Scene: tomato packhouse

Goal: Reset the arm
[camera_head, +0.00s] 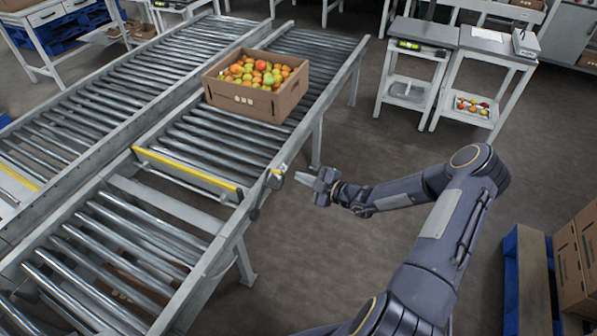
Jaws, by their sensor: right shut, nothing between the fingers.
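My right arm comes in from the bottom right and bends at the elbow. My right gripper (305,179) points left, beside the conveyor's near right rail, over the open floor. It is shut with nothing held. A cardboard box (247,106) full of red, orange and green tomatoes (258,72) sits on the roller conveyor (205,135), up and left of the gripper and apart from it. My left gripper is not in view.
A yellow-edged bar (188,170) crosses the conveyor left of the gripper. Two small tables (426,33) stand at the back right, one with tomatoes on its lower shelf. Cardboard boxes (575,262) and a blue pallet (527,285) are at the right edge. The middle floor is clear.

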